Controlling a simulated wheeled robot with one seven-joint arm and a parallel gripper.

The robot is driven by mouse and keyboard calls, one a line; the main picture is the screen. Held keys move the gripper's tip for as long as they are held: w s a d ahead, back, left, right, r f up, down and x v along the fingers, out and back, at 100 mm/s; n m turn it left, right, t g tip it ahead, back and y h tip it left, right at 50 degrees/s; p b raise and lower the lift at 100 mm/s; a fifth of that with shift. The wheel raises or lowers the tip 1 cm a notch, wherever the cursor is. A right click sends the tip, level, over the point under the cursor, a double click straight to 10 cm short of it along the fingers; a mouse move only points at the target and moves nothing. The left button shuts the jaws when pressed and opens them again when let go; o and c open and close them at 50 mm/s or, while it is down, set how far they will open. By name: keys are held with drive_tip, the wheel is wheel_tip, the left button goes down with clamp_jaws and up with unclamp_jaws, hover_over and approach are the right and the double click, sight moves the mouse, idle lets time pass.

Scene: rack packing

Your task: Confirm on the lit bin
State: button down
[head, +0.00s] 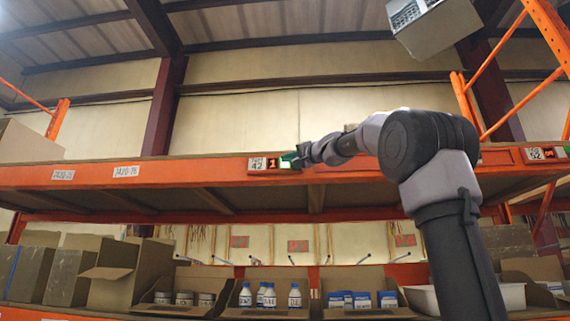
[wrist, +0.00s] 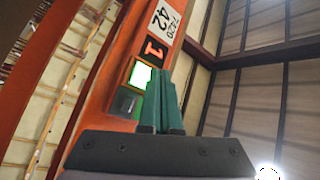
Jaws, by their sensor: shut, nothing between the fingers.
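The lit module is on the orange shelf beam. It has a label ending in 42 (head: 257,163), a red digit 1 (head: 271,164) and a bright lit green button (head: 286,164). In the wrist view the label (wrist: 166,19), the digit 1 (wrist: 154,49) and the lit button (wrist: 140,75) run down the beam, with a dull grey-green square (wrist: 125,103) below. My gripper (wrist: 161,74) is shut and empty, its green fingers together, the tips just right of the lit button. In the head view my gripper (head: 297,158) is at the module; I cannot tell whether it touches.
Another module labelled 52 (head: 533,154) with a red digit sits on the beam at the right. Under it are open boxes with white bottles (head: 295,296), blue-and-white packs (head: 362,299) and jars (head: 184,298). A grey box (head: 436,28) shows at the upper right.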

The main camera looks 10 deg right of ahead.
drive_tip(key=shift+w, duration=0.1)
idle(0.4)
drive_tip(key=shift+w+d, duration=0.1)
drive_tip(key=shift+w, duration=0.2)
drive_tip(key=shift+w+d, duration=0.15)
drive_tip(key=shift+w, duration=0.25)
idle(0.6)
idle(0.4)
drive_tip(key=shift+s+a, duration=0.25)
drive_tip(key=shift+s, duration=0.5)
drive_tip(key=shift+s, duration=0.1)
drive_tip(key=s, duration=0.1)
drive_tip(key=s+a, duration=0.1)
drive_tip(key=s, duration=0.2)
drive_tip(key=shift+s+a, duration=0.3)
idle(0.5)
